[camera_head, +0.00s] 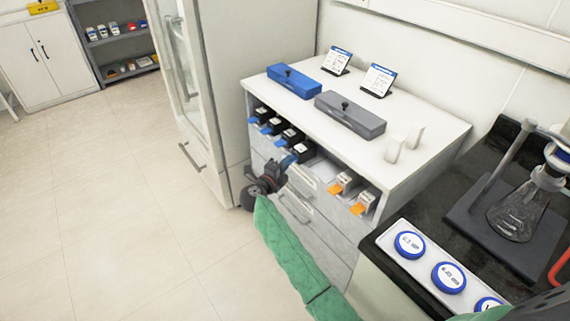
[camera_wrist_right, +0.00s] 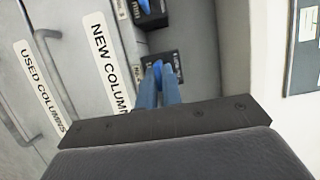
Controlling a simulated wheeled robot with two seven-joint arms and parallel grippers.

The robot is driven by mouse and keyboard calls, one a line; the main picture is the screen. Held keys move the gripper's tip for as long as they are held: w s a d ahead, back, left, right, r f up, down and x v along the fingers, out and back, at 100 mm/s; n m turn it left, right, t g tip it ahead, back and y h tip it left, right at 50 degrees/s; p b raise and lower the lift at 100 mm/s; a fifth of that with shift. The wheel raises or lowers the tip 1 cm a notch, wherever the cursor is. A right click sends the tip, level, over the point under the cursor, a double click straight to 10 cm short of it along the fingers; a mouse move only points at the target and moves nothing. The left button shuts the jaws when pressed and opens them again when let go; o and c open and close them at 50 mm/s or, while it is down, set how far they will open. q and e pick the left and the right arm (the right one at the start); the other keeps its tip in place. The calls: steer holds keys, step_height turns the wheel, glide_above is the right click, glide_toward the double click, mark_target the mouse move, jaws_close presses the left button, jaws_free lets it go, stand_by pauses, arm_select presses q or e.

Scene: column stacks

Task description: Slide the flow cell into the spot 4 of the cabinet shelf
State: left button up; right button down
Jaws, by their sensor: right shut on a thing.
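The cabinet (camera_head: 225,181) has an open shelf slot row under its white top. Several black flow cells with blue tabs stand side by side at the left of the row. My right gripper (camera_head: 287,163) is at the shelf front, shut on the blue tab of the nearest black flow cell (camera_head: 303,150). In the right wrist view, the fingers (camera_wrist_right: 158,92) close on the blue tab in front of this black flow cell (camera_wrist_right: 174,66). Its body sits at the slot opening; how deep it is in cannot be told. Spot numbers are not readable. My left gripper is not in view.
An empty stretch of shelf (camera_head: 322,169) lies right of the held cell, then two light cells with orange tabs (camera_head: 341,182). Drawers labelled NEW COLUMNS (camera_wrist_right: 108,60) and USED COLUMNS (camera_wrist_right: 40,88) are below. A blue box (camera_head: 294,82) and grey box (camera_head: 350,114) stand on top.

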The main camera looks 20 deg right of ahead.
steer(key=shift+a+f, duration=0.1)
steer(key=shift+f, duration=0.05)
steer(key=c, duration=1.5)
jaws_free()
